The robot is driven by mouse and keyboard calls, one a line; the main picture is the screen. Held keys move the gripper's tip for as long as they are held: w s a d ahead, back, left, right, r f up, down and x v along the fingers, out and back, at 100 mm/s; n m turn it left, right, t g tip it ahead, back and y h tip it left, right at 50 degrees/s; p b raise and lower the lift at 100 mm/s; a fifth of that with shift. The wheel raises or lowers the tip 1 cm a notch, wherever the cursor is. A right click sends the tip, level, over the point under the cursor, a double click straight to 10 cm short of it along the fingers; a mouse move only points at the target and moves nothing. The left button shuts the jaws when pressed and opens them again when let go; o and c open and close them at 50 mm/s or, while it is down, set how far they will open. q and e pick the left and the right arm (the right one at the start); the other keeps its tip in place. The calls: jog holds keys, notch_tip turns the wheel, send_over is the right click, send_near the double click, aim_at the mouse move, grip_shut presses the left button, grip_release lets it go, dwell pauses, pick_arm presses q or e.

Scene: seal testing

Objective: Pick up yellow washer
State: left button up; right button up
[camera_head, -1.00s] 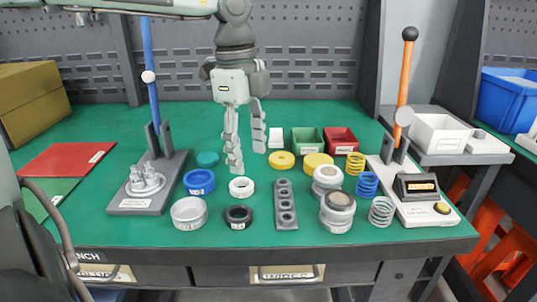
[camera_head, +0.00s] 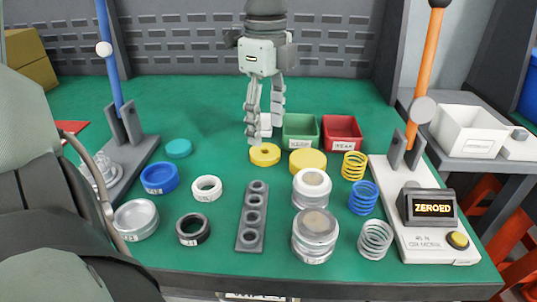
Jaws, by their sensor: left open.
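The yellow washer (camera_head: 265,155) is a flat ring with a hole, lying on the green table behind the grey block with holes. A plain yellow disc (camera_head: 307,161) lies just right of it. My left gripper (camera_head: 265,137) points down with its fingers apart, above and slightly behind the washer. One fingertip comes close to the washer's back left edge; I cannot tell whether they touch. Nothing is between the fingers that I can make out, though a small white block (camera_head: 266,121) shows behind them. My right gripper is not in view.
Green bin (camera_head: 300,130) and red bin (camera_head: 341,134) stand behind to the right. White ring (camera_head: 206,188), black ring (camera_head: 193,229), blue ring (camera_head: 160,178) and grey block (camera_head: 252,216) lie in front. The press with the orange lever (camera_head: 425,85) is at right.

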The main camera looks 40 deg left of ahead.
aim_at(265, 151)
pick_arm(q)
jog(key=f, duration=0.2)
jog(key=f+b, duration=0.1)
jog(key=f, duration=0.1)
jog(key=shift+a+f, duration=0.2)
jog(key=shift+f, duration=0.35)
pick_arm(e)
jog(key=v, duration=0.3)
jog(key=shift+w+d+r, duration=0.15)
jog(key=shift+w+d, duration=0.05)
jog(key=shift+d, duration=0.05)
pick_arm(q)
jog(key=shift+c, duration=0.2)
jog(key=shift+w, duration=0.1)
jog(key=c, duration=0.5)
jog(key=shift+o, duration=0.2)
